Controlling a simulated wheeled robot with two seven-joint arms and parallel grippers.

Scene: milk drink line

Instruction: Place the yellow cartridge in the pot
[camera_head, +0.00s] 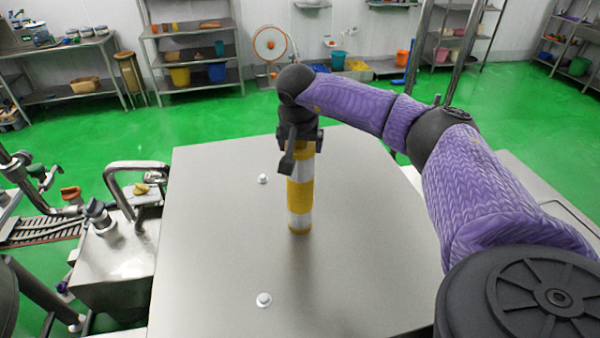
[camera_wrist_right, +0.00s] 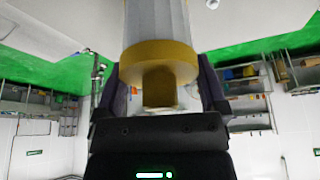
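The yellow cartridge (camera_head: 300,195) is a tall cylinder with yellow and pale grey bands. It hangs upright below my right gripper (camera_head: 300,143), over the steel top in the middle of the head view. I cannot tell whether its lower end touches that top. In the right wrist view, my right gripper (camera_wrist_right: 160,95) is shut on the narrow yellow end of the cartridge (camera_wrist_right: 158,55), with a dark finger on each side. My left gripper is not in view. No pot can be made out with certainty; a steel vessel (camera_head: 112,262) stands at the left.
The broad steel top (camera_head: 215,225) is bare except for two small white knobs (camera_head: 263,179) and (camera_head: 264,299). A bent pipe (camera_head: 120,168) rises by the vessel at the left. Shelves (camera_head: 195,50) stand along the back wall beyond open green floor (camera_head: 210,110).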

